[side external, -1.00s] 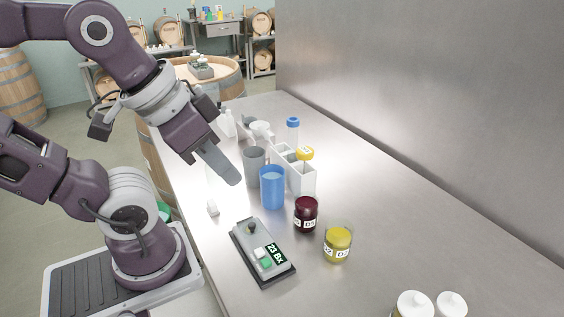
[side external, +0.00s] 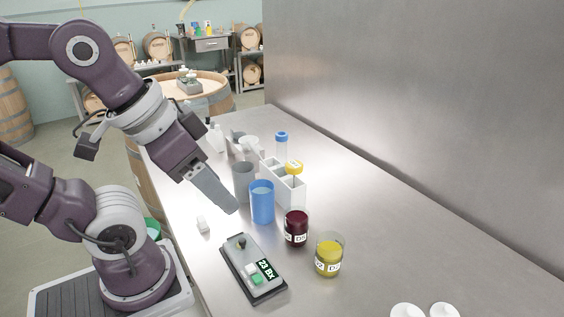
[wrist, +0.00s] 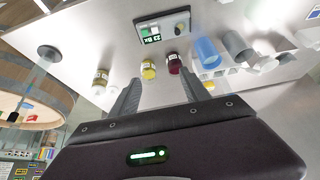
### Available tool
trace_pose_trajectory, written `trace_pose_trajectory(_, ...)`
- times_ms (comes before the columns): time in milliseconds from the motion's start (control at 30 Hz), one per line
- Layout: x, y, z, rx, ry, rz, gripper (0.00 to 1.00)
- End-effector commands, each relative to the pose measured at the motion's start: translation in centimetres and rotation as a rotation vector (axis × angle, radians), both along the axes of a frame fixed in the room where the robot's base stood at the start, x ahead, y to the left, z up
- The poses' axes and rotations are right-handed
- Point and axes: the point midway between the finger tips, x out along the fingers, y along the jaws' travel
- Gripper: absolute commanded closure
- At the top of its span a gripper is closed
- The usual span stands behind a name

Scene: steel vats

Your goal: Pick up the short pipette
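My gripper (side external: 232,208) hangs above the table, left of the blue cup (side external: 262,201), fingers pointing down and to the right. In the wrist view my gripper (wrist: 160,82) has its two fingers spread apart with nothing between them. A yellow-topped piece with a thin stem (side external: 294,168) stands upright in the white rack (side external: 291,192). A wider clear tube with a blue cap (side external: 281,137) stands behind it. I cannot tell for certain which thing is the short pipette. The lower ends of the pieces in the rack are hidden.
A grey cup (side external: 243,180) stands beside the blue cup. A dark red jar (side external: 297,228), a yellow jar (side external: 329,256) and a meter reading 23 Bx (side external: 253,268) stand nearer the camera. A steel wall (side external: 420,110) borders the right. The table's right middle is clear.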

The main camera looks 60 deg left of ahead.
Motion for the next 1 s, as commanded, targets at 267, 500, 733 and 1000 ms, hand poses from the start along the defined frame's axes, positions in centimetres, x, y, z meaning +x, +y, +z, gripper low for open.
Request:
trace_pose_trajectory(267, 0.6, 0.2, 0.4, -0.012, 0.011, 0.029, 0.46)
trace_pose_trajectory(500, 12.5, 6.0, 3.0, -0.199, 0.217, 0.569, 0.46)
trace_pose_trajectory(733, 22.3, 16.2, -2.2, -0.307, 0.383, 1.131, 0.46)
trace_pose_trajectory(1000, 24.0, 19.3, -5.8, -0.322, 0.423, 1.288, 0.46)
